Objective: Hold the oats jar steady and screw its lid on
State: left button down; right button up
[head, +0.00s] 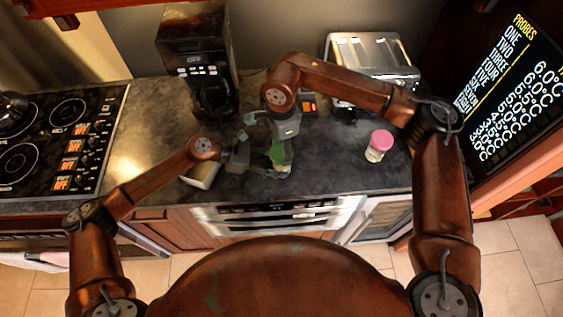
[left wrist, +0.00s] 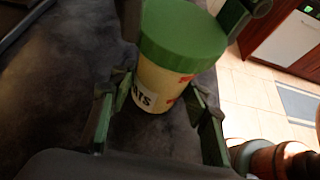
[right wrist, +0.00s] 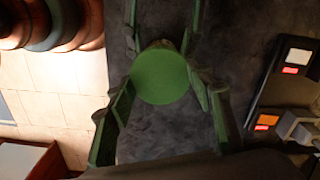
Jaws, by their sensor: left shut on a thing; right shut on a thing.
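The oats jar (left wrist: 150,88) is pale with dark lettering and stands upright on the dark counter. My left gripper (left wrist: 160,92) is shut on the jar's body, a finger on each side. The green lid (left wrist: 182,38) sits over the jar's mouth; how tightly it is threaded cannot be told. In the right wrist view the lid (right wrist: 160,76) is seen from above and hides the jar. My right gripper (right wrist: 160,88) is shut on the lid from above. In the head view both grippers crowd the green lid (head: 277,152), and the jar is mostly hidden.
A pink-lidded jar (head: 379,145) stands to the right on the counter. A coffee maker (head: 198,60) and a toaster (head: 372,60) stand behind. A pale block-like item (head: 202,174) lies by my left forearm. A stove (head: 60,140) is at left. The counter's front edge is close.

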jog(key=m, duration=0.5)
jog(key=shift+m, duration=0.4)
jog(key=o, duration=1.2)
jog(key=n, duration=1.7)
jog(key=shift+n, duration=0.4)
jog(key=n, duration=0.5)
